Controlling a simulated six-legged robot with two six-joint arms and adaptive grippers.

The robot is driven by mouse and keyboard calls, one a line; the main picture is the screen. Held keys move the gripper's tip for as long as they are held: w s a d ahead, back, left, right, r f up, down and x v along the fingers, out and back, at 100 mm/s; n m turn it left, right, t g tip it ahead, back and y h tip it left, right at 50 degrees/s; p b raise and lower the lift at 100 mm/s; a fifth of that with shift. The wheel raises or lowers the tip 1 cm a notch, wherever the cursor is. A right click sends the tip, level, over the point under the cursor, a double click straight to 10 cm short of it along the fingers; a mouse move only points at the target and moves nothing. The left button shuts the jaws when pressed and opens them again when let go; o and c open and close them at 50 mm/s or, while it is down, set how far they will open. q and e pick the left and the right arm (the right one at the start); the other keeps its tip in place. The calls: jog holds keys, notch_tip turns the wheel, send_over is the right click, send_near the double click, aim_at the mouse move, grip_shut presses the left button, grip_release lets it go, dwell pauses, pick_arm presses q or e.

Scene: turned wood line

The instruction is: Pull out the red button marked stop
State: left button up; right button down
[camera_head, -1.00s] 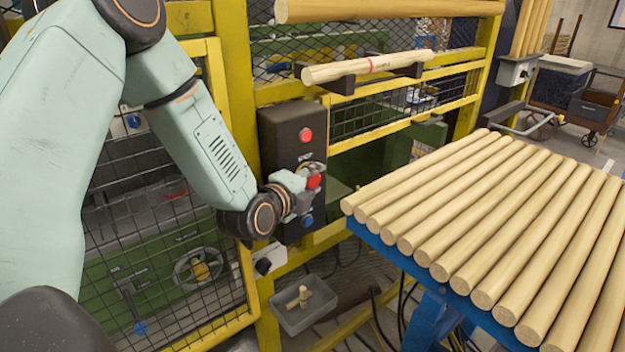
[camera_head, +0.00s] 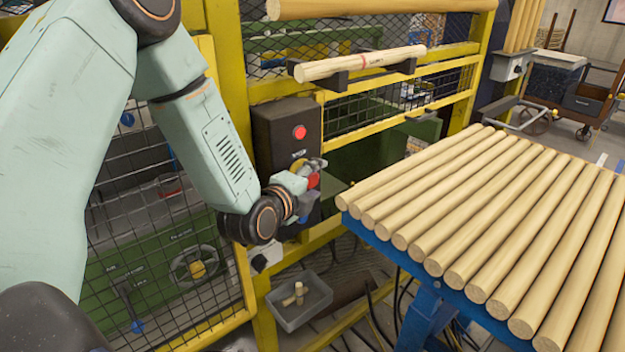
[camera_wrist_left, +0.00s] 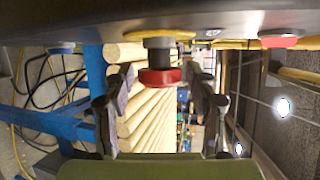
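The red mushroom stop button (camera_head: 313,181) sticks out from the dark control box (camera_head: 270,138) on the yellow post. In the left wrist view the red button (camera_wrist_left: 160,77) has a dark stem and a yellow backing plate (camera_wrist_left: 155,36). My left gripper (camera_head: 306,182) is at the button in the head view, partly covering it and the lower box. In the wrist view my left gripper (camera_wrist_left: 160,90) is open, with one finger on each side of the button and a gap on both sides. Any lettering by the button is unreadable. My right gripper is not in view.
A second red button (camera_head: 300,132) is higher on the box; a blue button (camera_wrist_left: 61,48) also shows in the wrist view. A blue stand (camera_head: 395,255) with several wooden rods is close on the right. A mesh fence (camera_head: 150,215) is behind my arm. A grey bin (camera_head: 300,312) sits below.

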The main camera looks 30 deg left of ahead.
aim_at(310, 182)
pick_arm(q)
jog(key=shift+a, duration=0.3)
jog(key=shift+s, duration=0.35)
jog(key=v, duration=0.5)
jog(key=shift+s+d+r, duration=0.1)
jog(key=shift+s+r, duration=0.1)
jog(key=shift+s, duration=0.15)
jog(key=shift+s+r, duration=0.1)
jog(key=shift+s, duration=0.35)
jog(key=shift+d, duration=0.1)
jog(key=shift+s, duration=0.1)
